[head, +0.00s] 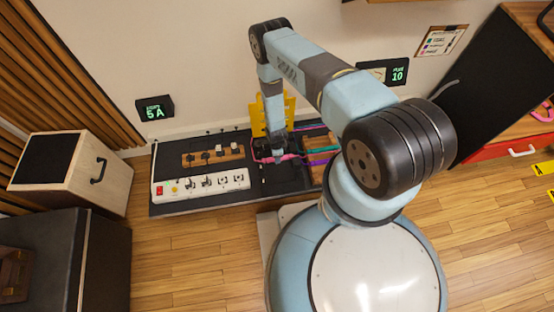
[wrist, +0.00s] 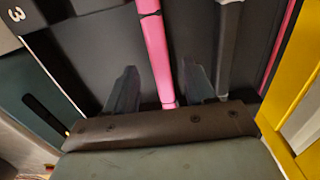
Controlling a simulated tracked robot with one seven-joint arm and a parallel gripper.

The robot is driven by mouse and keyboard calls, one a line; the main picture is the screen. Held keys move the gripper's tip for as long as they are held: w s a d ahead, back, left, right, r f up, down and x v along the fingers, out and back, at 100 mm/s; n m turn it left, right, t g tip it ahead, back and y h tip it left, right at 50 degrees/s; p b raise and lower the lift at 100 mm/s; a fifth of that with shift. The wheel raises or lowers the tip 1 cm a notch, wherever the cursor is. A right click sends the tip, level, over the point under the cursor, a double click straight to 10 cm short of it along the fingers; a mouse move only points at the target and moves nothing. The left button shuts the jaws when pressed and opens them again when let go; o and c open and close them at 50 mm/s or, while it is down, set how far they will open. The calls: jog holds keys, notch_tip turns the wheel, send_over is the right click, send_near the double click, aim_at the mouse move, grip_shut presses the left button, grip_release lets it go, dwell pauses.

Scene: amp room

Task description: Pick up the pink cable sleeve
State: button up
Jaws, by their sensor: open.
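The pink cable sleeve (wrist: 156,50) is a bright pink tube with a dark band across it. In the wrist view it runs from the top edge down between my two dark fingers, with a gap on each side. My gripper (wrist: 160,85) is open around it, and the near end of the sleeve meets the gripper's dark crossbar in the picture. In the head view my gripper (head: 277,154) points down over the dark mat, and pink (head: 290,157) shows beside it. I cannot tell whether the fingers touch the sleeve.
A dark grey tube (wrist: 229,45) lies right of the sleeve, and a yellow part (wrist: 295,85) stands farther right. In the head view, a white power strip (head: 200,184) and a wooden block with plugs (head: 213,154) lie left of my gripper. Teal and purple cables lie at right.

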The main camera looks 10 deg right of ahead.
jog(key=shift+f, duration=1.3)
grip_shut()
